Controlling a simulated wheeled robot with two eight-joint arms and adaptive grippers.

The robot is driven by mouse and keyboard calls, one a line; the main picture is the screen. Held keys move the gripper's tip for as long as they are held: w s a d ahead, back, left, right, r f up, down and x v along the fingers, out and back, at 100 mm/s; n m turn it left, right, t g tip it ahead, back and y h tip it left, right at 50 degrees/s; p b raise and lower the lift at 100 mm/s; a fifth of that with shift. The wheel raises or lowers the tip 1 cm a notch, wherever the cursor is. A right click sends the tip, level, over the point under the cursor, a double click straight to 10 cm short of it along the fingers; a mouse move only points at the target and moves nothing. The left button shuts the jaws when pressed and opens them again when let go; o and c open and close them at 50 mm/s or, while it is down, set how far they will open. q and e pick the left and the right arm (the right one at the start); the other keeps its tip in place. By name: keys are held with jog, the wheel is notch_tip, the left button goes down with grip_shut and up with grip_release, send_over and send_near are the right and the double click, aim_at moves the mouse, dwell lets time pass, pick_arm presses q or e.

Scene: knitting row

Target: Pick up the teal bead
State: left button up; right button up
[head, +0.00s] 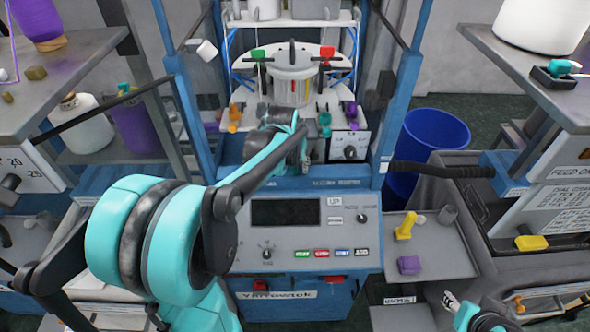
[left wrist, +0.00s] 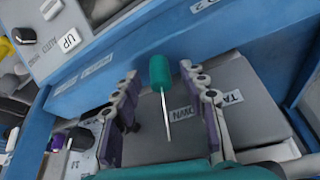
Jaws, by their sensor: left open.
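A teal bead-like piece (left wrist: 160,72) with a thin metal pin below it shows in the left wrist view, between the fingertips of my left gripper (left wrist: 158,80). The fingers stand apart on either side of it, with visible gaps. In the head view my left gripper (head: 291,138) is in front of the knitting machine, and I cannot make out the piece between its fingers there. A small teal piece (head: 324,119) shows just right of it on the machine. My right gripper (head: 470,313) is at the bottom right, partly cut off; its jaw state is unclear.
The machine's control panel (head: 300,228) lies below my left gripper. Blue posts (head: 398,95) flank the opening. A grey side tray (head: 437,245) holds yellow and purple pieces. A blue bin (head: 432,130) stands behind right. Another teal piece (head: 564,66) lies on the right shelf.

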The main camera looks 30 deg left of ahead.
aim_at(295, 165)
pick_arm(q)
jog(key=shift+a+f, duration=0.1)
jog(key=shift+f, duration=0.05)
jog(key=c, duration=0.8)
jog(key=shift+c, duration=0.2)
jog(key=shift+r, duration=0.45)
jog(key=r, duration=0.2)
jog(key=r+p, duration=0.1)
jog(key=r, duration=0.1)
jog(key=shift+s+d, duration=0.2)
jog(key=shift+d, duration=0.1)
jog(key=s+d+r+p, duration=0.1)
jog(key=s+d+r, duration=0.4)
jog(key=d, duration=0.4)
jog(key=shift+s+d+r+p, duration=0.3)
jog(key=shift+s+r+p, duration=0.05)
jog(key=shift+r, duration=0.25)
